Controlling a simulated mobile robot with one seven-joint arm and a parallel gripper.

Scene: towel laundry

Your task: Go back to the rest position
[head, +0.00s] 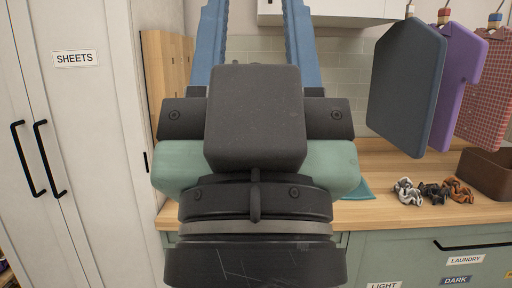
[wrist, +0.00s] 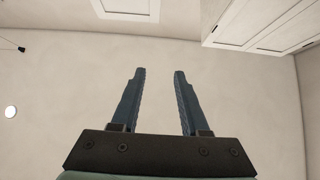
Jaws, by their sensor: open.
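My gripper (head: 256,30) is raised in front of the head camera, with its two blue fingers pointing up and running out of the top of the picture. The wrist view shows both fingers of the gripper (wrist: 160,73) apart, with nothing between them. A teal cloth (head: 363,190) lies on the wooden counter (head: 345,215), mostly hidden behind my wrist.
A white cupboard labelled SHEETS (head: 75,110) stands at left. Dark blue (head: 405,85), purple (head: 455,75) and checked hanging pieces (head: 488,95) are at upper right. Several scrunchies (head: 433,193) and a brown bin (head: 487,172) sit on the counter. Labelled drawers (head: 400,255) are below.

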